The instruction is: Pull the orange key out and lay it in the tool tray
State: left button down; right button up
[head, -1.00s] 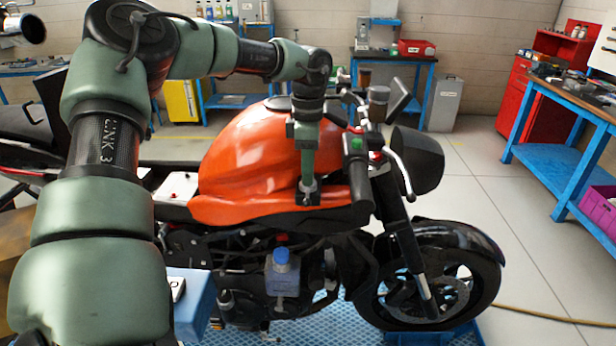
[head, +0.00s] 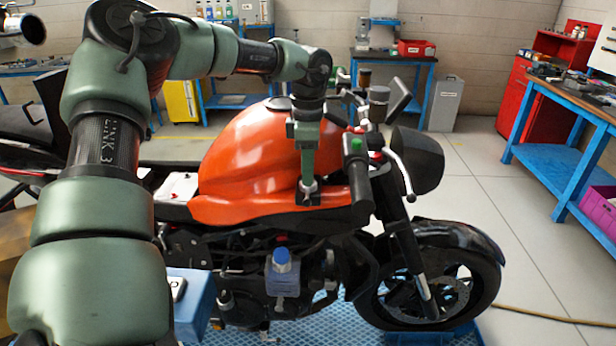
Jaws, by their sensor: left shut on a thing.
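My left gripper (head: 310,192) points down beside the right end of the orange fuel tank (head: 250,160), just left of the handlebar grip (head: 357,175). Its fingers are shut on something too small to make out. The orange key cannot be made out on its own in the head view; the fingers and the orange tank behind may hide it. No tool tray can be told for sure. A blue box-like thing (head: 192,305) with a white label is partly hidden behind my left arm at the lower left. My right gripper is not in view.
The motorcycle stands on a blue grated platform (head: 330,325), with its front wheel (head: 430,290) at the right. A handlebar lever and mirror (head: 398,95) rise right of the gripper. A blue workbench (head: 570,110) stands at the right. The floor between is clear apart from a hose.

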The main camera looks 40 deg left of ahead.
pick_arm(q)
jog(key=shift+r, duration=0.15)
dwell(0.5)
jog(key=shift+r+p, duration=1.9)
jog(key=shift+r, duration=1)
